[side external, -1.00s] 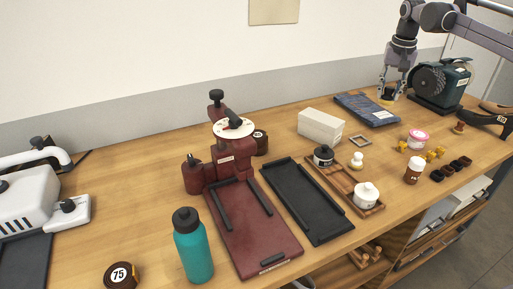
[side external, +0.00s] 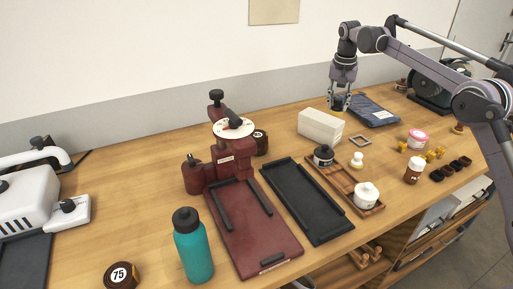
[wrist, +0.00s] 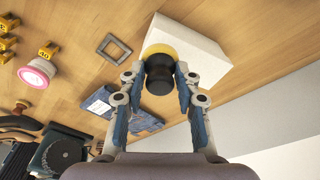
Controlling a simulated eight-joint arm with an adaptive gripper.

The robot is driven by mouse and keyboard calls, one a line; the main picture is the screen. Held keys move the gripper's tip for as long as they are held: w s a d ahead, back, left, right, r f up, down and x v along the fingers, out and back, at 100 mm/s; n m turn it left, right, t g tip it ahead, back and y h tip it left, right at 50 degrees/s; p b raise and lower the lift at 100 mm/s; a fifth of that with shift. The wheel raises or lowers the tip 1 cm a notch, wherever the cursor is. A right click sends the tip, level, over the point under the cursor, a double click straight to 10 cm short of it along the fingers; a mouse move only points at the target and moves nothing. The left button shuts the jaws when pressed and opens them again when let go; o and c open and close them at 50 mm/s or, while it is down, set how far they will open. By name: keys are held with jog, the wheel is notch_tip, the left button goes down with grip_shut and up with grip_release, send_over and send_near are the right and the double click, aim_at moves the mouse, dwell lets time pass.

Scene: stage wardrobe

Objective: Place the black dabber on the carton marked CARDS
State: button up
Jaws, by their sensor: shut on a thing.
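My gripper (side external: 340,103) is shut on the black dabber (wrist: 158,77), which has a black body and a yellow end; it also shows small in the side view (side external: 338,107). In the wrist view my gripper (wrist: 160,70) has a finger on each side of the dabber. A white carton (side external: 320,127) stands on the bench below and just left of my gripper; its small label is too small to read. The carton also shows in the wrist view (wrist: 195,52), partly hidden behind the dabber and right finger. The dabber is held up, apart from the bench.
A blue folded pack (side external: 372,111) lies right of the carton, and a grey square frame (side external: 359,140) in front of it. A wooden tray (side external: 344,183) with a black pot (side external: 323,155) and white pot (side external: 366,194) stands nearer.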

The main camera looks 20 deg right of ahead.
aim_at(336, 106)
jog(key=shift+w+a+f, duration=0.15)
jog(key=shift+a+f, duration=0.05)
jog(key=shift+f, duration=1.9)
jog(key=shift+f, duration=0.2)
jog(key=o, duration=0.9)
jog(key=shift+r, duration=0.1)
